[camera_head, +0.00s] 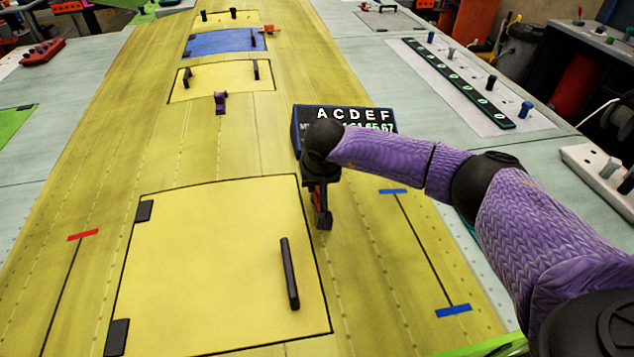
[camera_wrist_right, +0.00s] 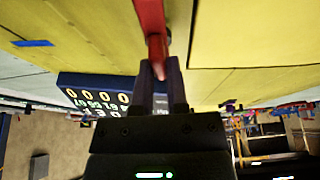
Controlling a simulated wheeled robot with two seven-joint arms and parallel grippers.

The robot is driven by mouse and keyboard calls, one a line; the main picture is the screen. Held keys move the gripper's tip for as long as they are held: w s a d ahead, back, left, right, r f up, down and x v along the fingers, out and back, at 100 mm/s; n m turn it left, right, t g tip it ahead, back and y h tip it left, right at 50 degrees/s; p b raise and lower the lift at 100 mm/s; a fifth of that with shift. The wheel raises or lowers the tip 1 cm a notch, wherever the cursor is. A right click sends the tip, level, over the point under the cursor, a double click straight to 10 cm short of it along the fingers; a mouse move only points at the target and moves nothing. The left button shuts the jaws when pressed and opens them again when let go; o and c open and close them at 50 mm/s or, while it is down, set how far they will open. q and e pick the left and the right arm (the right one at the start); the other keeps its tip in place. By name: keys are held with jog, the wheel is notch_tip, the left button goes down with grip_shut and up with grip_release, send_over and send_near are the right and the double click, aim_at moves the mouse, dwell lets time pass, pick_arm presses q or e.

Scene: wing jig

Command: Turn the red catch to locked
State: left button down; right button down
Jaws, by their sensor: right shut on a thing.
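The red catch (camera_head: 318,197) is at the right edge of the large yellow hatch panel (camera_head: 210,265), partly hidden by my right gripper. In the right wrist view the red catch (camera_wrist_right: 150,22) runs down from the top edge to between the fingers. My right gripper (camera_head: 317,186) comes down on it from above; in the wrist view its dark fingers (camera_wrist_right: 160,72) are shut on the catch's end. In the head view the catch points roughly toward and away from me, along the panel edge. My left gripper is in neither view.
A dark blue display box (camera_head: 300,128) with white letters stands just behind my right gripper. A black handle (camera_head: 289,272) rises from the panel. A purple catch (camera_head: 220,103) and a blue panel (camera_head: 222,42) are farther back. The wing surface to the left is clear.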

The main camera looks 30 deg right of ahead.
jog(key=m+h+b, duration=0.1)
jog(key=m, duration=0.4)
jog(key=shift+g+h+b, duration=0.3)
jog(key=shift+h+b, duration=0.05)
jog(key=shift+h, duration=0.05)
jog(key=m+g+h+b, duration=0.1)
jog(key=m, duration=0.3)
jog(key=shift+w+m+b, duration=0.1)
jog(key=shift+m+b, duration=0.2)
jog(key=shift+b, duration=0.05)
jog(key=m+g+b, duration=0.2)
jog(key=m, duration=0.2)
jog(key=shift+h, duration=0.3)
jog(key=shift+m+g+b, duration=0.8)
jog(key=shift+m+b, duration=0.25)
jog(key=shift+m, duration=1.05)
jog(key=shift+r, duration=0.1)
jog(key=c, duration=0.6)
grip_release()
jog(key=shift+c, duration=0.2)
jog(key=shift+a, duration=0.1)
